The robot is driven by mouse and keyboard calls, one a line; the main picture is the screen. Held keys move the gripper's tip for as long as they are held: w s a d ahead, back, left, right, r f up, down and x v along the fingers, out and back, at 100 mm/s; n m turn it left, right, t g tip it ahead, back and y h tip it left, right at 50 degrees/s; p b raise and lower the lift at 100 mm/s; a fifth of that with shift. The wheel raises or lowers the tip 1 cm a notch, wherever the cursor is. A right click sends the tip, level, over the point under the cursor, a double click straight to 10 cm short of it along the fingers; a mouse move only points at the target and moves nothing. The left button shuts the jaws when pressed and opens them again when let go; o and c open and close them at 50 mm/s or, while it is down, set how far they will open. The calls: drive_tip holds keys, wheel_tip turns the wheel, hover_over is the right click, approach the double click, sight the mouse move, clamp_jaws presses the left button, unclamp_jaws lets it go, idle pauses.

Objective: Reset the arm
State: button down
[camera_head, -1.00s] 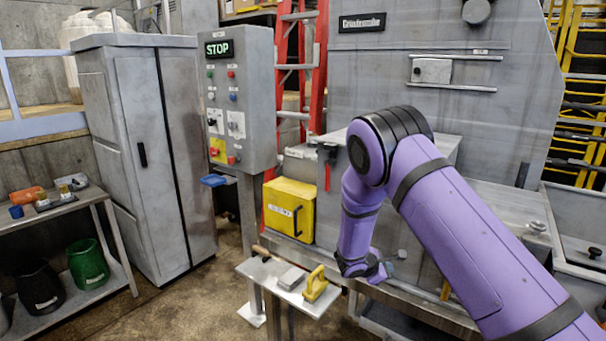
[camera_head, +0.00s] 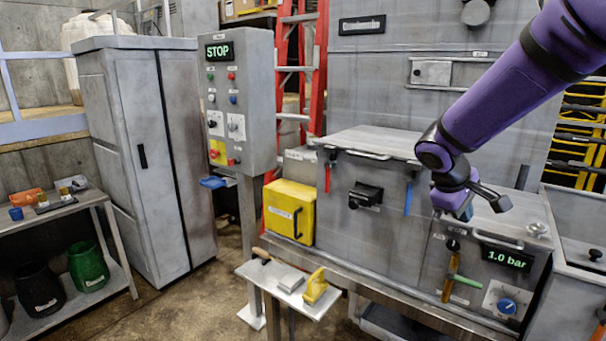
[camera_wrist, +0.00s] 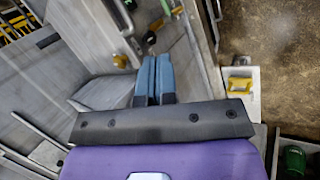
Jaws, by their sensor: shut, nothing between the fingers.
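My gripper (camera_head: 468,208) hangs from my raised purple arm at the right of the head view, in front of the compactor's right part. In the wrist view the two blue fingers (camera_wrist: 153,80) lie side by side, shut, with nothing between them. The grey compactor (camera_head: 372,170) stands behind and below, with a red handle (camera_head: 327,178), a blue handle (camera_head: 408,198) and a dark latch (camera_head: 366,194) on its front. Right of these is a panel with a "1.0 bar" display (camera_head: 506,258), a blue knob (camera_head: 507,305) and a green-handled lever (camera_head: 463,280).
A control box (camera_head: 237,98) reads STOP. A yellow box (camera_head: 289,209) sits beside the compactor. A small shelf (camera_head: 262,272) holds a yellow-handled tool (camera_head: 315,286). A grey cabinet (camera_head: 150,160) and a side table (camera_head: 70,208) stand left. The floor between is clear.

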drive_tip(key=s+a+r+m+t+y, duration=0.1)
drive_tip(key=s+r+m+y, duration=0.2)
drive_tip(key=s, duration=1)
drive_tip(key=s+a+r+m+t+y, duration=0.2)
drive_tip(key=s+r, duration=0.4)
drive_tip(key=s, duration=0.7)
drive_tip(key=shift+r+m+y, duration=0.35)
drive_tip(key=shift+m+y, duration=0.15)
drive_tip(key=shift+m, duration=0.3)
